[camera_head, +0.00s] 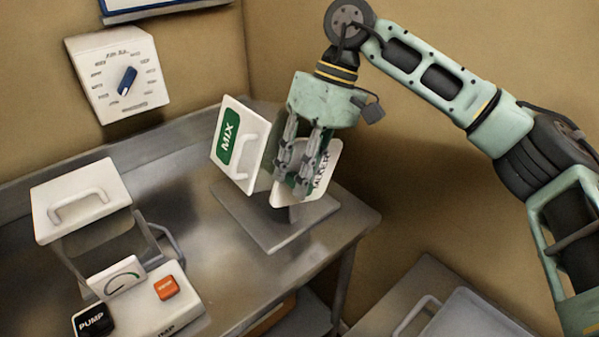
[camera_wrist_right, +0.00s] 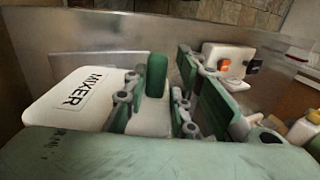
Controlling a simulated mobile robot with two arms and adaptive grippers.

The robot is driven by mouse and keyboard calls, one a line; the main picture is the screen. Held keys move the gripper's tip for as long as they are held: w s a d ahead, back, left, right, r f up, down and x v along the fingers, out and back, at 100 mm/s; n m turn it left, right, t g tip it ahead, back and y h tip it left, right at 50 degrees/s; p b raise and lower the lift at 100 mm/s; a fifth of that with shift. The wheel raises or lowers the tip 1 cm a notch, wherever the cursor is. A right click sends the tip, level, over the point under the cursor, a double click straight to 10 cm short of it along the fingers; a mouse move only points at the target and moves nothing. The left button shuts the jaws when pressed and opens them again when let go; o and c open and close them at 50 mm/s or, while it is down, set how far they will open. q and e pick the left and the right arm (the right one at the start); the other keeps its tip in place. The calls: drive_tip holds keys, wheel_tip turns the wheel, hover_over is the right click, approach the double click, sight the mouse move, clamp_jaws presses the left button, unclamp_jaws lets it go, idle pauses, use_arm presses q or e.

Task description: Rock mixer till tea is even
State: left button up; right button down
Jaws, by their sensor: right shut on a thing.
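The mixer (camera_head: 240,145) stands on the metal bench. It has a white panel marked MIX with a white handle, and a second white panel marked MIXER (camera_head: 325,165), tilted beside it. This MIXER panel also shows in the right wrist view (camera_wrist_right: 72,98). My right gripper (camera_head: 293,182) reaches down from above between the panels. In the right wrist view (camera_wrist_right: 160,95) its fingers stand on either side of a green upright grip (camera_wrist_right: 157,75) of the mixer, and it is shut on that grip. No tea shows. My left gripper is not in view.
A grey base plate (camera_head: 240,222) lies under the mixer. A white lidded box (camera_head: 80,198) and a pump unit with an orange button (camera_head: 166,287) stand at left. A wall dial (camera_head: 118,75) hangs behind. The bench top (camera_head: 205,245) between is clear.

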drive_tip(key=shift+w+d+f, duration=0.15)
drive_tip(key=shift+d, duration=0.05)
drive_tip(key=c, duration=1.8)
unclamp_jaws()
drive_tip(key=shift+o, duration=1.1)
drive_tip(key=shift+w+d, duration=0.1)
drive_tip(key=shift+d, duration=0.05)
drive_tip(key=v, duration=1.2)
